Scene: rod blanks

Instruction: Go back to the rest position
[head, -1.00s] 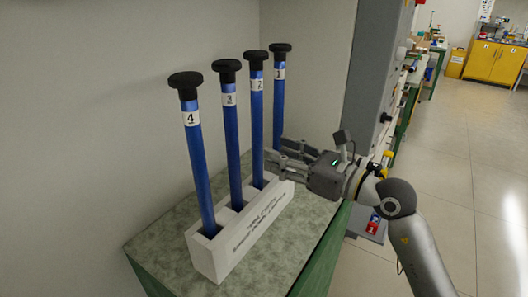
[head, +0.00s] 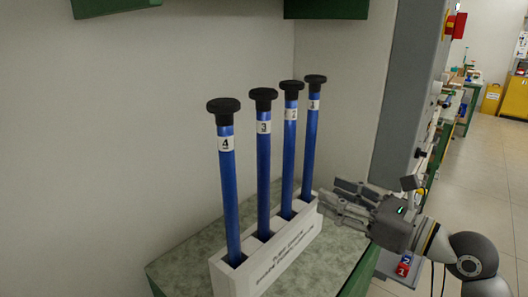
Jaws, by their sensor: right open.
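Several blue rods with black caps and number labels stand upright in a white block holder (head: 285,262) with printed text on its front. Rod 4 (head: 229,190) is nearest, then rod 3 (head: 263,170), rod 2 (head: 289,160) and rod 1 (head: 310,150) at the back. My right gripper (head: 332,198) is at the right of the holder, fingers apart and pointing left toward the far end near rod 1. Nothing shows between its fingers. My left gripper is out of the picture.
The holder stands on a green table with a speckled top (head: 190,265), against grey walls. A tall grey machine column (head: 405,90) rises behind my right arm. Green cabinets or shelves (head: 326,8) hang at the top. Open floor (head: 480,190) lies at the right.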

